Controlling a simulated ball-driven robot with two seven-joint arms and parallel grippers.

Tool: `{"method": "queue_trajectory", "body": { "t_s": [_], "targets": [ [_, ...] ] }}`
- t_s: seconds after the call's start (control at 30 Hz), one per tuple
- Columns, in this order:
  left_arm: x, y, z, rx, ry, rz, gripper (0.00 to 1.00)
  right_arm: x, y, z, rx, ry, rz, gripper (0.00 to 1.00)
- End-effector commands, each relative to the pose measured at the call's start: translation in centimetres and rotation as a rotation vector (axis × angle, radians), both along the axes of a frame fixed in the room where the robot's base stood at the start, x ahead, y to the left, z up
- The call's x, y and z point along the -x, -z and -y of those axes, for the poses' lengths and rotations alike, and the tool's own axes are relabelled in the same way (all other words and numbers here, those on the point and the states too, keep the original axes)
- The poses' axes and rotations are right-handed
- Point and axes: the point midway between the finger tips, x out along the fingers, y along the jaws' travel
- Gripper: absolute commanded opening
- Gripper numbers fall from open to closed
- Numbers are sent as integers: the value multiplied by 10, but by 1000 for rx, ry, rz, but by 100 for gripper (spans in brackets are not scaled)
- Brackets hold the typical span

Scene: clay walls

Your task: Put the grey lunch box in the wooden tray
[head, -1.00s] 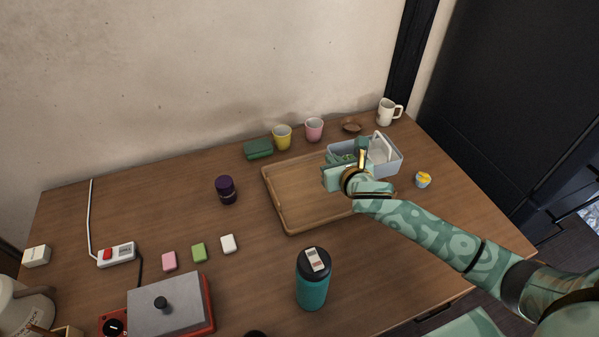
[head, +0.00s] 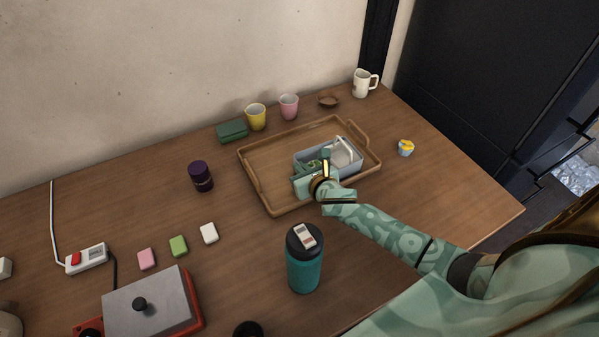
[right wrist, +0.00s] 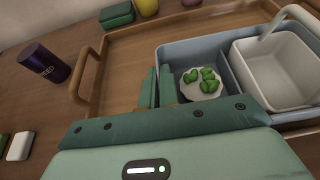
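The grey lunch box (head: 352,170) is over the right half of the wooden tray (head: 265,183), inside its rim as seen from above. I cannot tell whether its base touches the tray floor. The box holds green food on a white round piece and a white bin with a handle, clear in the right wrist view. My right gripper (head: 319,163) is at the box's left end. My left gripper is out of view.
A teal bottle (head: 303,262) stands in front of the tray. A purple jar (head: 201,176) is left of it. A green box (head: 232,131), yellow cup (head: 256,117), pink cup (head: 289,107) and brown bowl (head: 329,101) line the back. A small blue-yellow cup (head: 405,148) is right.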

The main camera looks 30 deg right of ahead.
Motion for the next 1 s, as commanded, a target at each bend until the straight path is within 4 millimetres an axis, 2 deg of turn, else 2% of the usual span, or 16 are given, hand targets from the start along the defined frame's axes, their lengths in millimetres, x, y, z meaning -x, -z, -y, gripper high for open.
{"method": "queue_trajectory", "body": {
  "t_s": [0.03,0.37,0.43,0.47,0.77,0.87,1.0],
  "targets": [
    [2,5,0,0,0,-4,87,0,7,0,0,0,-1,0],
    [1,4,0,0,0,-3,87,0,6,0,1,0,1,0],
    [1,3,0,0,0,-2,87,0,6,0,0,0,1,19],
    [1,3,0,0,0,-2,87,0,6,0,0,0,1,24],
    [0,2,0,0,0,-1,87,0,3,0,0,0,2,24],
    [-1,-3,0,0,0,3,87,9,-2,-1,1,-1,1,24],
    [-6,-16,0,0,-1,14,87,35,-16,-2,2,-2,2,24]
  ]
}}
